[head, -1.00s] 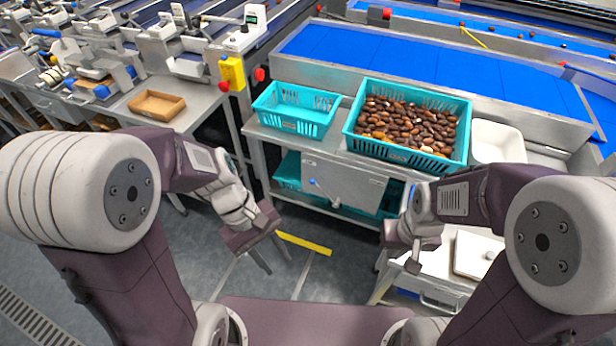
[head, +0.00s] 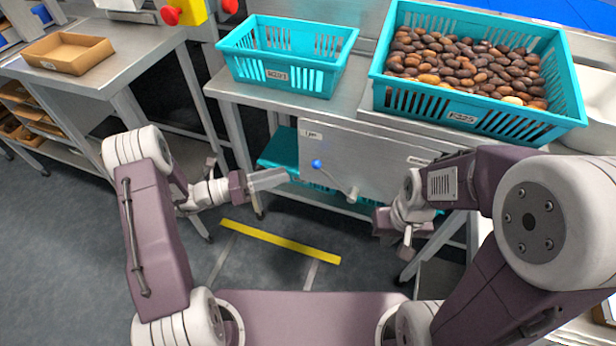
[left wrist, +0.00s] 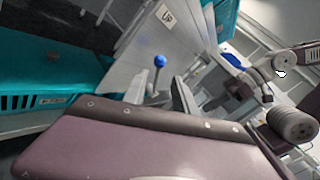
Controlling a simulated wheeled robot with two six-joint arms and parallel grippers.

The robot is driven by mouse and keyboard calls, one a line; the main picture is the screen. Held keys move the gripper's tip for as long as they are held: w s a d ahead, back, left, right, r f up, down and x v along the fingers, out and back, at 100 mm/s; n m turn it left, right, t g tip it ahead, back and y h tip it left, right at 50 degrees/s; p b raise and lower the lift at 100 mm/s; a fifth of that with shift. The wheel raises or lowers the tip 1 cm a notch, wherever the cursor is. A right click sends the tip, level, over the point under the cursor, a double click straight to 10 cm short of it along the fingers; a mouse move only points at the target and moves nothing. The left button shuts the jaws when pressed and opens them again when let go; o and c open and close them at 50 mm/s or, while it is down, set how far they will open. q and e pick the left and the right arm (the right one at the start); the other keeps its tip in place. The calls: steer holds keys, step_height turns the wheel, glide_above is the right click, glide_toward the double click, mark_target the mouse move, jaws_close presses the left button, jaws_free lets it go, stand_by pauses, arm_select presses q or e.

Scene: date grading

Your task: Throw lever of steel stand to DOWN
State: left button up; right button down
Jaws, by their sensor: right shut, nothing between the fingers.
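The lever has a blue knob (head: 317,164) and a pale shaft slanting from its pivot, at lower right, up and left to the knob. It is on the front panel (head: 385,165) of the steel stand. The knob also shows in the left wrist view (left wrist: 159,61), near a plate marked UP (left wrist: 165,15). My left gripper (head: 275,179) points at the panel, just left of the knob and apparently apart from it; its finger gap is unclear. My right gripper (head: 407,245) is shut and empty, low and right of the lever.
A teal crate of dates (head: 460,115) and an empty teal crate (head: 285,75) stand on top of the stand. Another teal crate (head: 275,150) is on its lower shelf. A side table with a cardboard tray (head: 70,55) is at left. Yellow tape (head: 280,241) marks clear floor.

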arm_select(q)
steer(key=b+x, duration=0.3)
steer(key=x, duration=0.6)
jaws_close()
steer(key=shift+f, duration=0.1)
stand_by(1.2)
